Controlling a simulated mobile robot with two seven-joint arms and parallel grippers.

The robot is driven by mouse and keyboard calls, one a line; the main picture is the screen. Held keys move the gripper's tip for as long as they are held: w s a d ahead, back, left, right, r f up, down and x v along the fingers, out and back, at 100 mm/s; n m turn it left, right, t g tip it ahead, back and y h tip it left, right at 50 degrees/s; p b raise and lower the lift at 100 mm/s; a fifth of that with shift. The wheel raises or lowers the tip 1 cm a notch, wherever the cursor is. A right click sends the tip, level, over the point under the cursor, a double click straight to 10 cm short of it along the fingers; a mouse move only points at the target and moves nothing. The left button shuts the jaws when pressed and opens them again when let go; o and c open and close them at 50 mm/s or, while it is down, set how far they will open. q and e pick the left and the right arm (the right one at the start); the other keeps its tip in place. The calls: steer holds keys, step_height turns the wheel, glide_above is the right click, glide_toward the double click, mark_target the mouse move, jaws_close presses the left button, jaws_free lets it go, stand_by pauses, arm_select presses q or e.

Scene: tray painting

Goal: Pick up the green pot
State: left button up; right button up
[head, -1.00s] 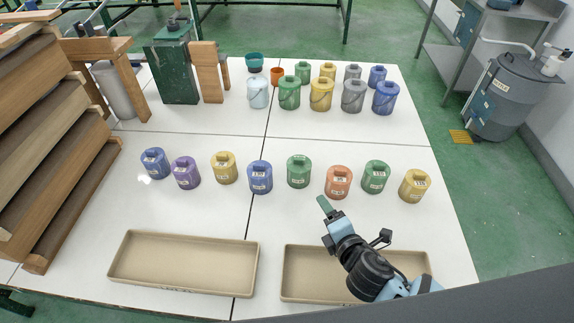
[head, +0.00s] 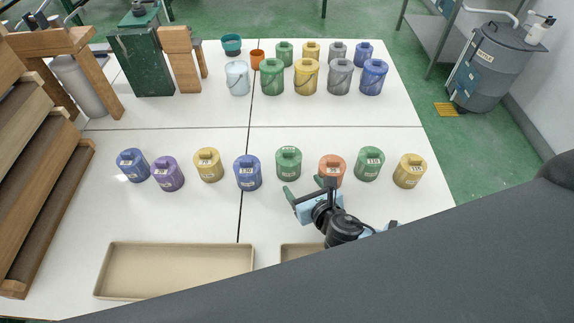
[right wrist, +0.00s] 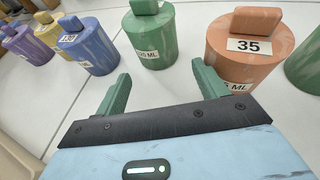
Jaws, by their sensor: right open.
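A green pot (head: 288,163) with a lid knob and a white label stands upright in the middle of the front row of pots. It also shows at the top centre of the right wrist view (right wrist: 151,38). My right gripper (head: 307,190) is open and empty, just on the near side of this pot and apart from it. In the right wrist view its two green fingers (right wrist: 163,82) are spread, with the pot beyond them. A second green pot (head: 369,163) stands further right in the same row. My left gripper is not in view.
An orange pot (head: 332,171) labelled 35 stands close beyond the right finger. A blue pot (head: 247,173) stands to the left. More pots and buckets fill the back row. A beige tray (head: 105,284) lies at the front left; another (head: 290,253) is mostly hidden by my grey arm.

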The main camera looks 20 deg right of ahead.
mark_target(293, 173)
steer(key=shift+x, duration=1.2)
steer(key=shift+w, duration=0.2)
steer(key=x, duration=0.5)
steer(key=shift+a+r+b, duration=0.25)
steer(key=shift+r+b, duration=0.1)
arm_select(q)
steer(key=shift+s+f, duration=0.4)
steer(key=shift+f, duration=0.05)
arm_select(e)
steer(key=shift+w+r, duration=0.1)
steer(key=c, duration=1)
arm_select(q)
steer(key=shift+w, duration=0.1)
arm_select(e)
steer(key=shift+r, duration=0.1)
